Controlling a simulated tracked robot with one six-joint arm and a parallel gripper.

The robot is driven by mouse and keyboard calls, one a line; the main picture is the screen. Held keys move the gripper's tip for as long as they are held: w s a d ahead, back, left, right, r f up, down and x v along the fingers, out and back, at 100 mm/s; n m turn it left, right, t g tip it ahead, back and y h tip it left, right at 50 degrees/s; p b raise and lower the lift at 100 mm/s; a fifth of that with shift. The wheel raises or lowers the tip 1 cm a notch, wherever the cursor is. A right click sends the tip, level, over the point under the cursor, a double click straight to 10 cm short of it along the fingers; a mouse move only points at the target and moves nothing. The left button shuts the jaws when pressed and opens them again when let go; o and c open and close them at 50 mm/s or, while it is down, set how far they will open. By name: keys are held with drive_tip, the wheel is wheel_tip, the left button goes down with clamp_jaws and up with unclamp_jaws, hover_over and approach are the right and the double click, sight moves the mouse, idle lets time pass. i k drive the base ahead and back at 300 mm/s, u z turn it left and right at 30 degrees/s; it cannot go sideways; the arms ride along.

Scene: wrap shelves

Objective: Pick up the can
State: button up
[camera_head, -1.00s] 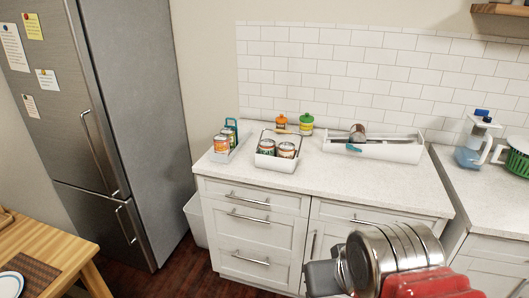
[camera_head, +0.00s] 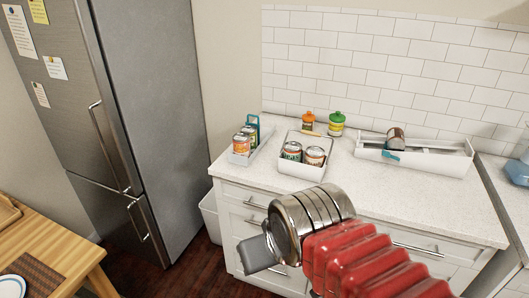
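Several cans show on the white counter (camera_head: 345,185). Orange-labelled cans (camera_head: 241,144) stand in a narrow grey caddy (camera_head: 238,158) at the left. Two cans stand side by side in a white box (camera_head: 300,171): a green-labelled one (camera_head: 292,151) and a reddish one (camera_head: 315,156). Another can (camera_head: 397,136) lies tilted in a long white tray (camera_head: 425,166) at the right. My arm, with a silver wrist and red ribbed sleeve, fills the lower middle. My gripper (camera_head: 259,254) shows as a grey part left of the wrist, apart from the cans. Its fingers cannot be made out.
An orange-topped bottle (camera_head: 308,122) and a green-capped yellow container (camera_head: 337,124) stand behind the box. A tall steel fridge (camera_head: 150,110) stands left of the counter. A wooden table (camera_head: 60,250) is at the lower left. The counter front is mostly clear.

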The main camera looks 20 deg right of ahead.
sight(292, 150)
drive_tip(key=u, duration=0.65)
drive_tip(key=i, duration=1.15)
drive_tip(key=u, duration=0.45)
